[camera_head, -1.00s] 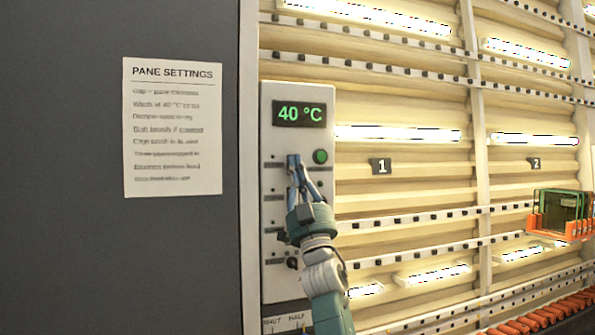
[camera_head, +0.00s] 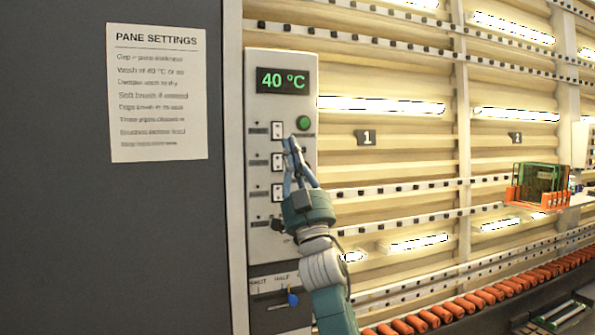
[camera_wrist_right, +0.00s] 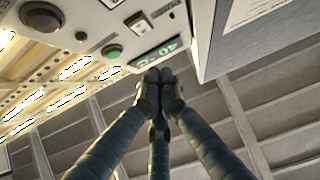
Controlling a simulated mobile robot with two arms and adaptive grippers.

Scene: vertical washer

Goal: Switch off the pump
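A pale control panel (camera_head: 259,220) with a lit "40 °C" display (camera_head: 283,80) stands in the head view. It carries a green button (camera_head: 304,123) and a column of white switches: an upper one (camera_head: 278,130), a middle one (camera_head: 277,160) and a lower one (camera_head: 277,191). Their labels are too small to read, so I cannot tell which is the pump's. My right gripper (camera_head: 290,143) is in front of the panel, its fingertips just right of the upper switches. In the wrist view its fingers (camera_wrist_right: 159,77) meet with nothing between them. Contact is unclear. My left gripper is out of view.
A dark round knob (camera_head: 277,225) sits below the switches, and a blue-handled lever (camera_head: 291,298) is lower down. A "PANE SETTINGS" sheet (camera_head: 158,95) hangs on the dark wall at left. Orange rollers (camera_head: 467,304) run along lower right, with an orange rack (camera_head: 540,195) farther off.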

